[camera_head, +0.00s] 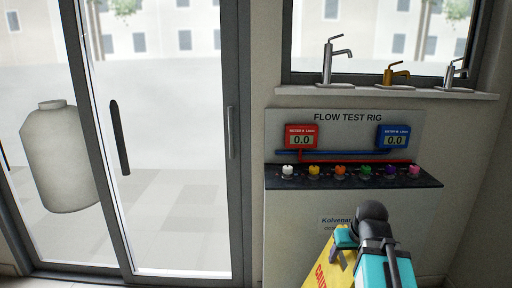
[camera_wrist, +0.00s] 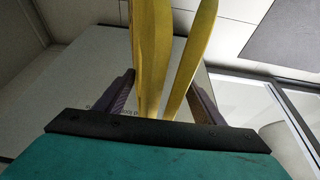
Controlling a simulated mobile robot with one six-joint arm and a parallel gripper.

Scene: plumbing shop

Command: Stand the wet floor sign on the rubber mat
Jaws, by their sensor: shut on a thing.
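The wet floor sign (camera_head: 329,268) is yellow with dark "CAUTION" lettering, cut off by the bottom edge of the head view. In the wrist view its two yellow panels (camera_wrist: 152,50) stand slightly apart at the far end and come together between the fingers. My gripper (camera_head: 347,238), at the lower right of the head view, is shut on the sign; its two fingers flank the panels in the wrist view (camera_wrist: 160,85). A flat dark grey area (camera_wrist: 292,38) on the pale floor at the wrist view's upper right looks like the rubber mat. No mat shows in the head view.
The flow test rig (camera_head: 350,177) with several coloured knobs stands behind my gripper, below a windowsill (camera_head: 400,93) with three taps. Glass sliding doors (camera_head: 170,150) fill the left. A pale tank (camera_head: 58,155) shows at the doors. The floor near me is mostly out of the head view.

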